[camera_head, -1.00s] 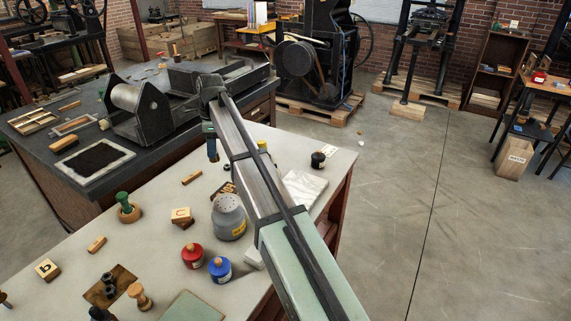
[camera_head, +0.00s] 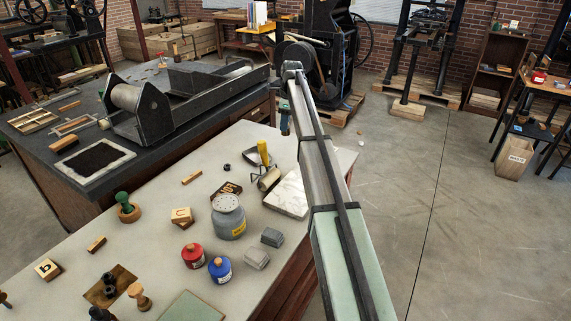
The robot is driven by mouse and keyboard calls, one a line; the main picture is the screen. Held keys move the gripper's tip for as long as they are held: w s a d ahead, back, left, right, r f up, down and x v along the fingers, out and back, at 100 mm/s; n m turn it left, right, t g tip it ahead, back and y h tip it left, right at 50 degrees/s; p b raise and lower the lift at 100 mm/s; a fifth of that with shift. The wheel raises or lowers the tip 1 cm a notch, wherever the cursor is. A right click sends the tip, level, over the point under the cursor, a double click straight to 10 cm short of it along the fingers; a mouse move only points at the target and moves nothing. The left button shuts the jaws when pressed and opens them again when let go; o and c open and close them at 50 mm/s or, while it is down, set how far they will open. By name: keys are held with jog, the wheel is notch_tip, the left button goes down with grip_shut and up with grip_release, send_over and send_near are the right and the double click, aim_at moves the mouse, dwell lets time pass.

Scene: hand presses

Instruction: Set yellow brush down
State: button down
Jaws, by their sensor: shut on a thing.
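My gripper (camera_head: 284,126) points down at the end of my arm, above the back right edge of the pale table (camera_head: 165,205). It is small and dark here. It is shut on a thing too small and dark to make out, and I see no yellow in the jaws. I cannot pick out a yellow brush for certain. A tool with a yellow handle (camera_head: 263,153) stands on the table left of my gripper, apart from it, beside a roller-like cylinder (camera_head: 269,179).
A white marbled slab (camera_head: 287,197), a grey can (camera_head: 228,217), red (camera_head: 192,256) and blue (camera_head: 219,269) pots and two grey blocks (camera_head: 272,237) stand on the table. The dark bench (camera_head: 60,185) with a press is behind left. Open floor lies right.

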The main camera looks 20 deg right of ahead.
notch_tip(320, 180, down, 13)
jog(key=shift+f, duration=0.15)
dwell(0.6)
jog(key=shift+f, duration=0.2)
jog(key=c, duration=0.8)
grip_release()
jog(key=shift+r, duration=0.15)
jog(key=r, duration=0.8)
jog(key=d+r, duration=0.1)
jog(key=r, duration=0.3)
jog(key=shift+s+d, duration=0.1)
jog(key=shift+s, duration=0.25)
